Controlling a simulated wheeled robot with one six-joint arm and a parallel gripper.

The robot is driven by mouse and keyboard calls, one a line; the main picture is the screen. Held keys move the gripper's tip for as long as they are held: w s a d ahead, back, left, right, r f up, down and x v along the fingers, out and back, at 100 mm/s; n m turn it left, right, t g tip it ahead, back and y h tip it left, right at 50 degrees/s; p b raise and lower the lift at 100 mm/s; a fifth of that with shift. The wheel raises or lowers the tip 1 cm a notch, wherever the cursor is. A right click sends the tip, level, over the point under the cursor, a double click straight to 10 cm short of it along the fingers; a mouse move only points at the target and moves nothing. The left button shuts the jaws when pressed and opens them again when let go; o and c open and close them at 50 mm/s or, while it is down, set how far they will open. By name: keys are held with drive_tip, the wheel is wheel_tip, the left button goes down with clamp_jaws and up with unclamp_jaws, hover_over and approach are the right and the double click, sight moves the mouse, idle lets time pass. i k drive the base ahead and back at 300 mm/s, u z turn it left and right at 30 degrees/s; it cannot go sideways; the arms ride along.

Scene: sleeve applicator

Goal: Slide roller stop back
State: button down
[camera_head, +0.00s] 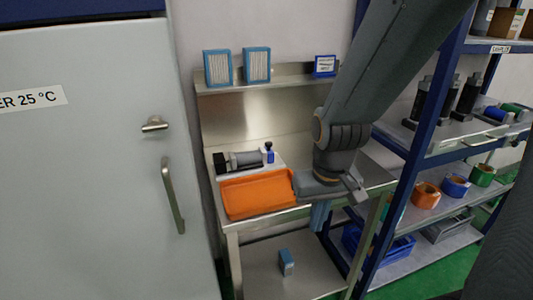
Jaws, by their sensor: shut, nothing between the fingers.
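The sleeve applicator stands at the back left of the steel table. It has a dark block (221,162) at its left end and a grey roller (246,158) lying across. A small blue part with a dark top (268,153), which looks like the roller stop, is at the roller's right end. My gripper (319,226) is to the right and in front of the applicator, clear of it, by the table's front edge. Its bluish fingers point down, close together and holding nothing visible. The exact height of the fingers above the table is hard to tell.
An orange tray (258,194) lies in front of the applicator, left of my gripper. A steel shelf (285,81) with blue-framed boxes is above. A blue rack (404,170) stands right, a grey cabinet (100,180) left. A small blue box (286,262) sits on the lower shelf.

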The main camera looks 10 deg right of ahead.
sight(271, 154)
drive_tip(key=z, duration=0.95)
drive_tip(key=k, duration=0.7)
drive_tip(key=u, duration=0.9)
drive_tip(key=i, duration=1)
